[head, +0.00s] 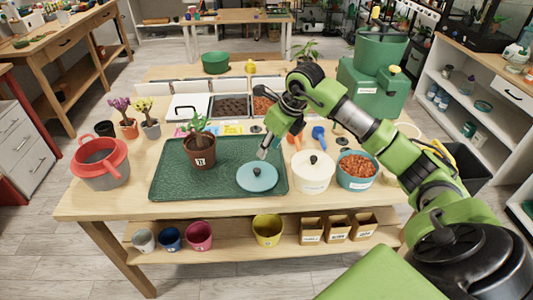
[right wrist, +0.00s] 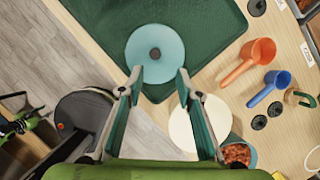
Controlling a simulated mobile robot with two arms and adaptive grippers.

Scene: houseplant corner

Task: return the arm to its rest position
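My right arm reaches in from the right in the head view. Its gripper (head: 266,150) is above the blue lid (head: 257,178), which has a dark knob and lies on the right end of the green tray (head: 170,187). In the right wrist view the two fingers (right wrist: 159,74) are spread apart with nothing between them. The blue lid (right wrist: 155,45) shows just beyond the fingertips, apart from them as far as I can tell. My left gripper is not in view.
A white lidded pot (head: 313,180) and a blue pot of reddish pellets (head: 357,183) stand right of the tray, near my forearm. A potted plant (head: 202,157) stands on the tray. An orange scoop (right wrist: 249,60) and a blue scoop (right wrist: 269,87) lie on the table.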

